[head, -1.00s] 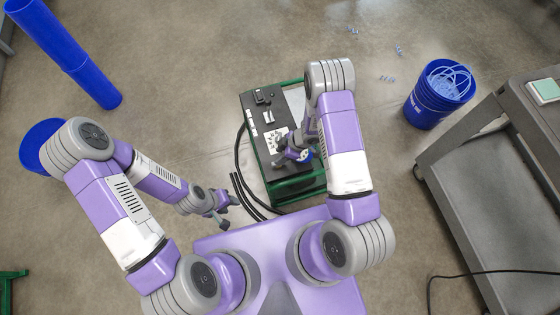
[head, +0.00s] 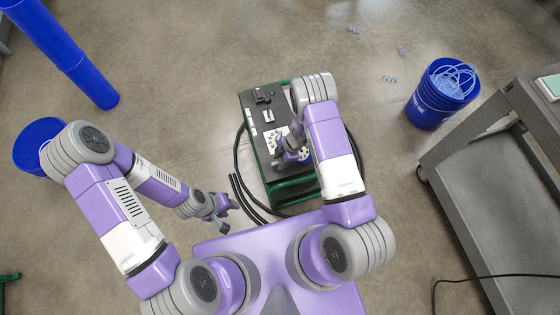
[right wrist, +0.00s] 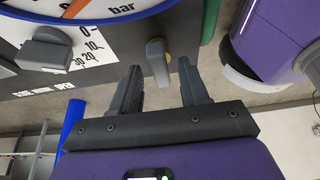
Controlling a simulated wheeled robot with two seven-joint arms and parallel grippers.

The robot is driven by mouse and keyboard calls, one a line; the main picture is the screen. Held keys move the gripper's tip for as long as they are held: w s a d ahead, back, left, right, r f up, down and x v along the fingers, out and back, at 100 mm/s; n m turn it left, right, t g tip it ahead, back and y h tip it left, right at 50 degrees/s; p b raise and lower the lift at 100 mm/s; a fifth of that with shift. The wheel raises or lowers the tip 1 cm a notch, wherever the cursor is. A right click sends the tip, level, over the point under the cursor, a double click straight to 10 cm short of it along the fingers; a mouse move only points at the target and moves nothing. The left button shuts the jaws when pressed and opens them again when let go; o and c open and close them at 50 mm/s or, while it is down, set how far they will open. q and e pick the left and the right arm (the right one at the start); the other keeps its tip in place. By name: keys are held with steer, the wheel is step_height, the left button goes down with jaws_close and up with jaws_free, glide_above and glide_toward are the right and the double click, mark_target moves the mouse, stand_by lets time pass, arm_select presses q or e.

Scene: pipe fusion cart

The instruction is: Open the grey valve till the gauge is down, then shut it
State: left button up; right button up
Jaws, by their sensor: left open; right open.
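The green-framed cart (head: 292,190) with its dark panel stands in front of me in the head view. A grey lever handle (right wrist: 158,62) on a yellowish stem shows in the right wrist view, just beyond my right gripper (right wrist: 160,78), between the lines of its two fingers. That gripper is open and looks empty; I see no clear contact with the lever. The gauge (right wrist: 110,8) is cut off at the top left, with an orange needle and "bar" on its face; the reading cannot be told. My left gripper (head: 226,210) is open, left of the cart.
A grey knob (right wrist: 42,50) sits beside a 0 to 30 scale, left of the lever. Black hoses (head: 240,185) run along the cart's left side. A blue bucket (head: 436,102) and a grey trolley (head: 490,190) stand to the right. The floor beyond the cart is mostly clear.

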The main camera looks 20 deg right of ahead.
steer(key=shift+c, duration=0.3)
jaws_close()
